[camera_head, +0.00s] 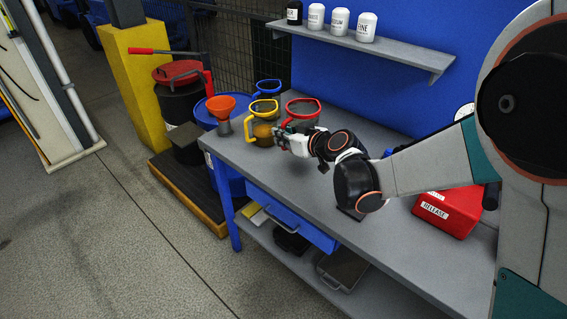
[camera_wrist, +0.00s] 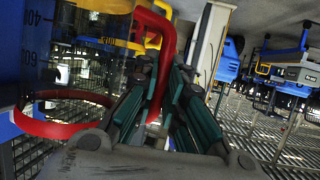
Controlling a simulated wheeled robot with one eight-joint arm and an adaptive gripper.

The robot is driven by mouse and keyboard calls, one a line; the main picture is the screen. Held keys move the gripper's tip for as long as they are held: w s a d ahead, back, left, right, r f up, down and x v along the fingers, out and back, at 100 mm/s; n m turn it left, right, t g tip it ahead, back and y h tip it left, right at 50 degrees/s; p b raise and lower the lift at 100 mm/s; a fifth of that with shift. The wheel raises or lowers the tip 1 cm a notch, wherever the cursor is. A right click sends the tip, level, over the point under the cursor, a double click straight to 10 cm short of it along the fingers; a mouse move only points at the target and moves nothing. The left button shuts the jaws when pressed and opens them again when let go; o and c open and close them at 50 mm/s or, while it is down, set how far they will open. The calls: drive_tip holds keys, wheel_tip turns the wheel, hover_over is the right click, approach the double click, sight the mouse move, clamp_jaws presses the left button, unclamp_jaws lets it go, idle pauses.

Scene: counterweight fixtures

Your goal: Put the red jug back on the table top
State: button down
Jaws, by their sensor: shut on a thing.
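The red jug (camera_head: 304,106) has a clear body with a red rim and handle. It is over the far left part of the grey table top (camera_head: 240,152). My gripper (camera_head: 283,138) is in front of it and hides its lower part, so I cannot tell whether its base touches the table. In the wrist view, the jug's clear marked body (camera_wrist: 85,65) fills the left side. My gripper's fingers (camera_wrist: 166,88) are shut around its red handle (camera_wrist: 165,42).
A yellow jug (camera_head: 264,130), a blue jug (camera_head: 267,90) and an orange funnel (camera_head: 221,106) stand close by at the left. A red box (camera_head: 450,211) is at the right. A shelf (camera_head: 365,54) with white canisters hangs behind. The front middle of the table is clear.

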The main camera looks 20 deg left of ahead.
drive_tip(key=shift+f+b, duration=1.25)
drive_tip(key=shift+f, duration=3.05)
drive_tip(key=shift+f, duration=0.15)
drive_tip(key=c, duration=1.7)
unclamp_jaws()
drive_tip(key=shift+r, duration=0.2)
drive_tip(key=p+v, duration=0.3)
drive_tip(key=v, duration=0.9)
drive_tip(key=shift+f, duration=0.1)
